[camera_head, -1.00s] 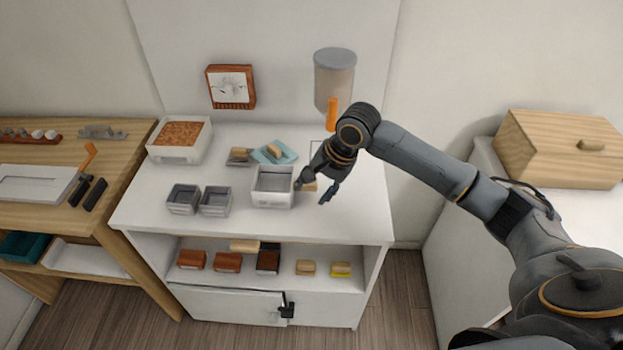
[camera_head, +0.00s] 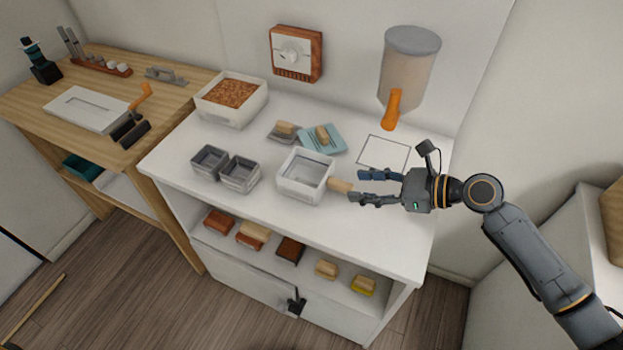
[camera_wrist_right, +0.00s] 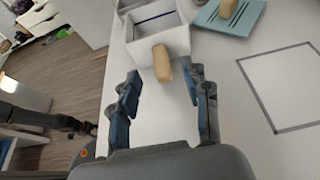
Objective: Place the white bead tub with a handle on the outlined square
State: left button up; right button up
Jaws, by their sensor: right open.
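The white bead tub (camera_head: 304,188) stands on the white cabinet top, with a short wooden handle (camera_head: 340,185) pointing right toward my right gripper. In the right wrist view the tub (camera_wrist_right: 170,42) and its handle (camera_wrist_right: 162,62) lie just ahead of the fingertips. My right gripper (camera_head: 359,186) is open, its two fingers (camera_wrist_right: 160,92) apart with nothing between them; the handle end is at or just beyond the tips. The outlined square (camera_head: 384,152) is on the cabinet top, behind the gripper and right of the tub, and is empty. My left gripper is not in view.
A dispenser with an orange lever (camera_head: 391,108) hangs on the wall above the square. Two grey tins (camera_head: 239,174) stand left of the tub. A blue tray (camera_head: 327,144) lies behind it. A bin of orange-brown beads (camera_head: 232,92) is at back left. Soap-like blocks fill the shelf below.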

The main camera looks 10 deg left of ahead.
aim_at(338, 182)
jog(key=shift+w+a+f, duration=0.1)
jog(key=shift+w+a, duration=0.05)
jog(key=shift+a, duration=0.4)
jog(key=x, duration=0.3)
jog(key=shift+w+a, duration=0.2)
jog(key=shift+a, duration=0.15)
jog(key=shift+w+a+f, duration=0.1)
jog(key=shift+a+f, duration=0.05)
jog(key=shift+a, duration=0.1)
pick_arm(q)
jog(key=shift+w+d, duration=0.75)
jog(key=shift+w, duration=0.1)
pick_arm(e)
grip_shut()
